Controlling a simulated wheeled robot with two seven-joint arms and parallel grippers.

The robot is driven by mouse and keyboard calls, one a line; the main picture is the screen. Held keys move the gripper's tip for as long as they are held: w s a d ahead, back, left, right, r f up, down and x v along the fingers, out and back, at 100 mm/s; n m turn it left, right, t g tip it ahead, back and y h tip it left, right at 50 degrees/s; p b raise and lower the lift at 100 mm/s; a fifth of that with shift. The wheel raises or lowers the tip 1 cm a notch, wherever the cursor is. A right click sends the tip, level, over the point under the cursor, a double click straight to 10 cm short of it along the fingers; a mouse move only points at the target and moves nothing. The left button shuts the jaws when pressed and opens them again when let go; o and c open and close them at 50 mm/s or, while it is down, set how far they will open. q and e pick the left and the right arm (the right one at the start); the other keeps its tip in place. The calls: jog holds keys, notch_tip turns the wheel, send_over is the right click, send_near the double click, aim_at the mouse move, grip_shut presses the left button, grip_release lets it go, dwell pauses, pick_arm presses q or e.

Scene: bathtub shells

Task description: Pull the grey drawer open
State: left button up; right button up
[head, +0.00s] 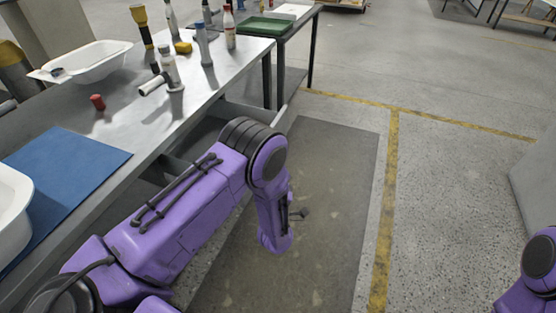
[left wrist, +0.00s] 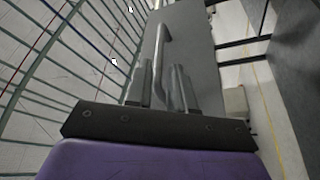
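The grey drawer (head: 288,112) sits under the workbench and stands partly out. Its rim and dark inside show behind my left arm, which hides much of it in the head view. In the left wrist view the drawer's grey front (left wrist: 202,48) runs up the picture with a metal bar handle (left wrist: 162,42). My left gripper (left wrist: 163,78) has its fingers on either side of the handle, close against it. In the head view the left fingers are hidden by the arm. My right gripper is out of view; only part of the right arm shows at lower right.
The floor right of the drawer is clear.

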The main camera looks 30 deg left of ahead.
pick_arm(q)
jog(key=v, duration=0.4)
jog(key=shift+s+d+f, duration=0.1)
jog(key=shift+s, duration=0.15)
jog(key=s+a+f+m+g+h+p, duration=0.1)
jog(key=s+f+m+g+h, duration=0.45)
jog(key=s+f+m, duration=0.35)
jog(key=s+a+f+g+p, duration=0.1)
jog(key=s+g, duration=0.4)
jog(key=s, duration=0.5)
jog(key=s+a+f+g+p, duration=0.1)
jog(key=s+a+g+p, duration=0.2)
jog(key=s, duration=0.8)
jog(key=shift+s+a+m+g+p, duration=0.3)
jog(key=shift+a+m+g, duration=0.1)
jog(key=shift+a+g, duration=0.45)
